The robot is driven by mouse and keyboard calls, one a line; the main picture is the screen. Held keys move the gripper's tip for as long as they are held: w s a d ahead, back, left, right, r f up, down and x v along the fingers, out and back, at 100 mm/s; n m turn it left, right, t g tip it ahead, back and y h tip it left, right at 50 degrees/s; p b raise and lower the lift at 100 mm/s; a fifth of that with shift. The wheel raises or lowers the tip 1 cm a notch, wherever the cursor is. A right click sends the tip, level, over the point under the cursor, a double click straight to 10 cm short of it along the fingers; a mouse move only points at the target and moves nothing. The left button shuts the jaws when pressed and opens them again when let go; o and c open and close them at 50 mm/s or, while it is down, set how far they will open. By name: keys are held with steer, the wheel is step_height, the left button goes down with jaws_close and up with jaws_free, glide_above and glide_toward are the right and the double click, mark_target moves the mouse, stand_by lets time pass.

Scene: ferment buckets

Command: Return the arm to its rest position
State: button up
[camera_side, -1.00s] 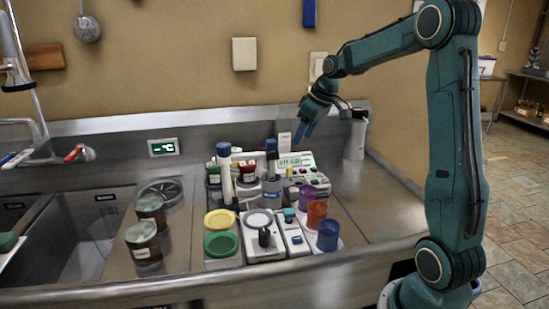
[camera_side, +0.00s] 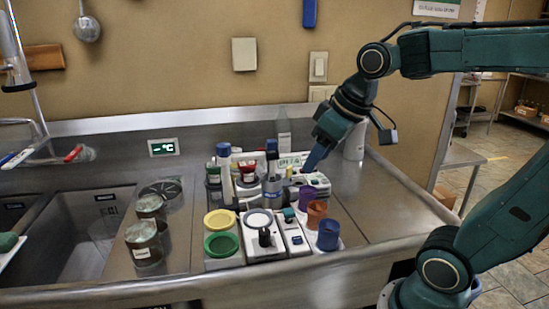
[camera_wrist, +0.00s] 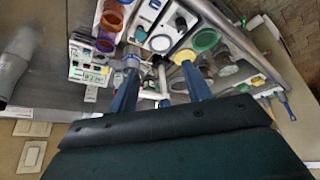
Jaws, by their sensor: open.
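My gripper (camera_side: 312,163) hangs at the end of my teal arm above the right part of the steel counter, its blue fingers pointing down and left. In the side view it overlaps the instrument with a lit display (camera_side: 318,182); I cannot tell the exact height between them. In the wrist view my gripper (camera_wrist: 160,92) shows two blue fingers spread apart, with nothing held between them. The counter items show beyond the fingers there.
Purple, orange and blue cups (camera_side: 328,236) stand right of the small devices. Yellow and green lidded buckets (camera_side: 221,245) stand left of a white scale (camera_side: 262,228). Two dark jars (camera_side: 143,243) stand near the sink (camera_side: 75,240). A grey bottle (camera_side: 354,142) stands behind my gripper. Right counter is clear.

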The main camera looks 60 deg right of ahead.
steer(key=s+a+f, duration=0.2)
steer(key=s+a, duration=0.1)
steer(key=s, duration=0.5)
steer(key=shift+a+f, duration=0.25)
steer(key=shift+f, duration=0.05)
